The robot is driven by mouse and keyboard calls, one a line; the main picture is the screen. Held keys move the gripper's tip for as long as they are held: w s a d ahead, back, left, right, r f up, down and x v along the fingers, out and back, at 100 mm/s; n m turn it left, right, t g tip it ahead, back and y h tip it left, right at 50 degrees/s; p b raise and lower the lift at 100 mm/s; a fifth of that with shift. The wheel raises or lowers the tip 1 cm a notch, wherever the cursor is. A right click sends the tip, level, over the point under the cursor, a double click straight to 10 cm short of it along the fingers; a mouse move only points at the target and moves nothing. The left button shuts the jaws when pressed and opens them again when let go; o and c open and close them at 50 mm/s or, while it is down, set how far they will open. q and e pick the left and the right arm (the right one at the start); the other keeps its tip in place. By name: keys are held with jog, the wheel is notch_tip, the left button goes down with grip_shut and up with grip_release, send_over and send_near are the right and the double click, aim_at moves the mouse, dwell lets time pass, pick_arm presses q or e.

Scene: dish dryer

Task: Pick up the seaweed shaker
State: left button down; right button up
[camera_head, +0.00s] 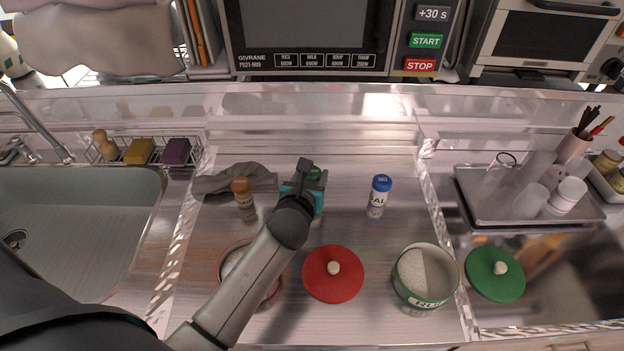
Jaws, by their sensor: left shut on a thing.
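The seaweed shaker, as I take it, is the one with a green cap (315,173), in the back middle of the metal counter. My left gripper (306,188) is shut on it, and the gripper and wrist hide most of its body. I cannot tell whether the shaker's base touches the counter. A shaker with a brown cap (243,198) stands to the left, and one with a blue cap (378,197) stands to the right. My right gripper is not in view.
A grey cloth (235,180) lies behind the brown-capped shaker. In front are a red lid (333,274), an open white-filled canister (425,275), and a round container (232,262) partly under my arm. A green lid (495,274) and a cup tray (480,205) are at right.

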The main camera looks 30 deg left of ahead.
pick_arm(q)
notch_tip(320, 180, up, 17)
jog(key=p, duration=0.5)
jog(key=shift+f+p, duration=0.15)
jog(key=shift+p, duration=0.25)
